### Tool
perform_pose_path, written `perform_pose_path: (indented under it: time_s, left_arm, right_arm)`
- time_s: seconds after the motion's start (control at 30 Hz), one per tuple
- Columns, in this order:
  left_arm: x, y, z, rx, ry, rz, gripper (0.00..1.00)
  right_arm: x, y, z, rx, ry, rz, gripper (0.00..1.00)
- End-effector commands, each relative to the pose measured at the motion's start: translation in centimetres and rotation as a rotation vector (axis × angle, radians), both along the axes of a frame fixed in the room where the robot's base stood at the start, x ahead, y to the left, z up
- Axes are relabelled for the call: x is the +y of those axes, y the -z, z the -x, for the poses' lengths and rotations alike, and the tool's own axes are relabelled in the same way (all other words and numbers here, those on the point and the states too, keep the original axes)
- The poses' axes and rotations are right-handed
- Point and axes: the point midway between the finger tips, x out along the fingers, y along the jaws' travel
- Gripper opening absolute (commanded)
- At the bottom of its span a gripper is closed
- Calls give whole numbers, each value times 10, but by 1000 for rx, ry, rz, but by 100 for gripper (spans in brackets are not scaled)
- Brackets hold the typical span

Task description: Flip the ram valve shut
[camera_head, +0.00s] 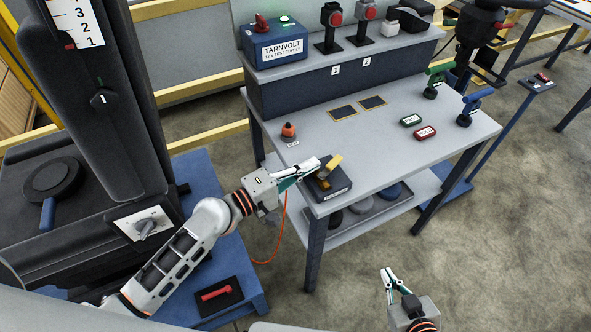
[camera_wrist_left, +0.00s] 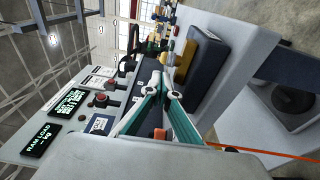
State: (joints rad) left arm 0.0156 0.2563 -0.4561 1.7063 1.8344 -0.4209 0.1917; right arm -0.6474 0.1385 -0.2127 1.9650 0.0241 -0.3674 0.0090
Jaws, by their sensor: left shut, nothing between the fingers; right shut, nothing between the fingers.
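A dark block with a yellow lever (camera_head: 333,166) sits at the near left corner of the grey bench; it looks like the ram valve, though I can read no label on it. The lever slants up and to the right in the head view. My right gripper (camera_head: 388,274) is shut and empty, over the floor in front of the bench.
An orange-topped knob (camera_head: 288,131) stands on the bench left of the block. A red handle on a black plate (camera_head: 218,292) lies on the blue base. An orange cable (camera_head: 281,232) hangs by the bench's left leg.

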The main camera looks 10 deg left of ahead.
Motion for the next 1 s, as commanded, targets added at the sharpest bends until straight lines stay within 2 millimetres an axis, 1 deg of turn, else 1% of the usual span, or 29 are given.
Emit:
perform_pose_path:
  time_s: [0.03,0.1,0.23,0.67,0.77,0.83,1.0]
  left_arm:
    - [-7,-2,-5,-1,1,1,0]
    - [-12,-1,-12,-1,0,0,0]
    - [-20,0,-18,0,0,0,0]
    - [-23,1,-20,-1,1,-2,0]
    - [-23,1,-21,-4,15,-1,0]
    - [-24,2,-22,-9,39,-1,0]
    - [-27,6,-23,-7,120,-2,0]
  right_arm:
    - [0,-4,0,-1,0,0,0]
    - [0,-5,-1,-2,1,0,0]
    - [0,-7,-1,-2,0,1,0]
    - [-1,-3,1,5,0,3,0]
    - [-1,4,2,7,-1,2,0]
    - [-1,12,3,10,-1,2,0]
    - [-1,42,9,26,-1,3,0]
